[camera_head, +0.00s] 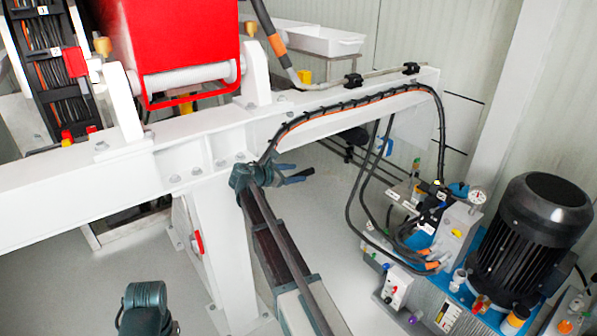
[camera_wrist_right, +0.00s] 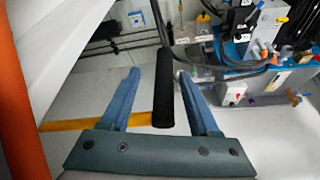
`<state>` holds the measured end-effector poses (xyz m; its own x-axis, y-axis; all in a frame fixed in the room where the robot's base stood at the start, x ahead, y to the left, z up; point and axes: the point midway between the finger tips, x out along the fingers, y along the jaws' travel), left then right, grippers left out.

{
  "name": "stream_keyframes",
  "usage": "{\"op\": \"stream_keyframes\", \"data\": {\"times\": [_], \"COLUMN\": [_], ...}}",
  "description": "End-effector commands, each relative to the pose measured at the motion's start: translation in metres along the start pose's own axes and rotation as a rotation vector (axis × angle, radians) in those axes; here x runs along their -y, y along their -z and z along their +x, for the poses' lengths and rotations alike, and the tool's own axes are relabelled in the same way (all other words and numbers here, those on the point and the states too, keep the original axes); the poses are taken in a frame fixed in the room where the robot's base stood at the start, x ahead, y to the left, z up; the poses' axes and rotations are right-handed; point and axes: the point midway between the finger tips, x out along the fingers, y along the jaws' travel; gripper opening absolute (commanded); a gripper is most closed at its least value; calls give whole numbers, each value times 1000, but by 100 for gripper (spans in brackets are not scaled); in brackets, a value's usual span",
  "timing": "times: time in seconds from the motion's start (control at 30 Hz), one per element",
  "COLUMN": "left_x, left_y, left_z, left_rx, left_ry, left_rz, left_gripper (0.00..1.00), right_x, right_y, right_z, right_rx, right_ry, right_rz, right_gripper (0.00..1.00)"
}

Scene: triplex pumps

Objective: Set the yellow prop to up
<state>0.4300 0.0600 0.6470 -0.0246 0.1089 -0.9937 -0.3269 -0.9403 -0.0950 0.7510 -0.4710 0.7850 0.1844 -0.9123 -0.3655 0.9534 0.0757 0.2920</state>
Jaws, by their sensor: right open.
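The yellow prop (camera_wrist_right: 72,124) shows in the right wrist view as a yellow bar running in from the left, roughly level in the picture. Its right part passes behind or meets the lower end of a black cylindrical grip (camera_wrist_right: 164,80); I cannot tell how they join. My right gripper (camera_wrist_right: 158,72) is open, with one blue finger on each side of the black grip and visible gaps. In the head view my right gripper (camera_head: 297,174) is beside the white beam. My left gripper (camera_head: 147,305) is partly in view at the bottom edge, its jaws unclear.
A white beam frame (camera_head: 80,190) crosses the left and middle, with a cable along its arm. A pump unit with a black motor (camera_head: 530,235) and hoses stands at the right. A red box (camera_head: 170,40) is at the upper left.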

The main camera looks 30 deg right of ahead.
Motion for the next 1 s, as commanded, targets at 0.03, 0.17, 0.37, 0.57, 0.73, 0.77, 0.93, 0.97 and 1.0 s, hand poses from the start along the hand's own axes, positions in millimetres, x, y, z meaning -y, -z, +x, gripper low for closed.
{"op": "stream_keyframes", "data": {"times": [0.03, 0.17, 0.37, 0.57, 0.73, 0.77, 0.93, 0.97, 1.0], "left_x": [1, 2, 3, 4, 4, 4, 4, 4, 4], "left_y": [0, -1, -2, -2, -2, -2, -2, -2, -2], "left_z": [-9, -20, -33, -40, -42, -42, -42, -42, -42], "left_rx": [0, 0, 0, 0, 0, 0, 0, 0, 0], "left_ry": [0, 0, 0, 0, 0, 0, 0, 0, 0], "left_rz": [0, 0, 0, 0, 0, 0, 0, 0, 0], "left_gripper": [50, 50, 50, 50, 50, 50, 50, 50, 50], "right_x": [-1, -1, -2, -1, -1, -1, -1, -1, -1], "right_y": [-4, -4, -3, -2, -1, 0, 0, 0, 0], "right_z": [-15, -44, -83, -107, -114, -114, -114, -114, -114], "right_rx": [-1, -1, 0, 1, 1, 1, 1, 1, 1], "right_ry": [-3, -3, -5, -3, -2, -2, -2, -2, -2], "right_rz": [-1, -2, -1, -2, -1, -1, -1, -1, -1], "right_gripper": [62, 62, 62, 62, 62, 62, 62, 62, 62]}}
